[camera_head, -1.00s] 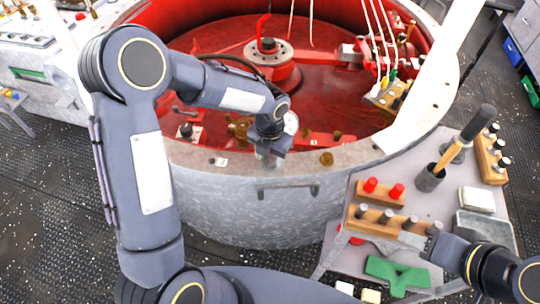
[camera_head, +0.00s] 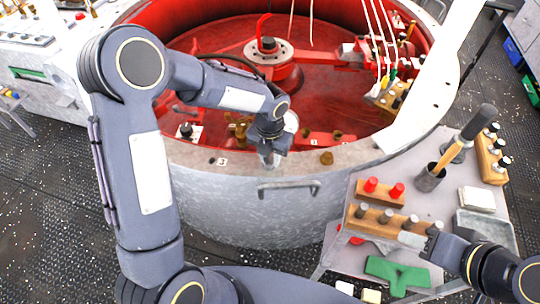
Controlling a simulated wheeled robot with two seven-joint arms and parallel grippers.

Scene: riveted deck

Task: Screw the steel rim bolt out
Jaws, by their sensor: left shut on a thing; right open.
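My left gripper (camera_head: 268,158) reaches down to the near rim (camera_head: 350,158) of the big red-lined tub. It is shut on the steel rim bolt, which its jaws mostly hide; I cannot tell how far the bolt stands out of the rim. My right gripper (camera_head: 420,240) is open at the side table, beside the wooden block with several grey pegs (camera_head: 385,216). Nothing shows held in it.
A brass bolt (camera_head: 327,158) stands on the rim to the right, and a small number tag (camera_head: 222,161) lies to the left. The side table holds red-capped pegs (camera_head: 371,184), a mallet in a cup (camera_head: 430,178) and a grey tray (camera_head: 485,224).

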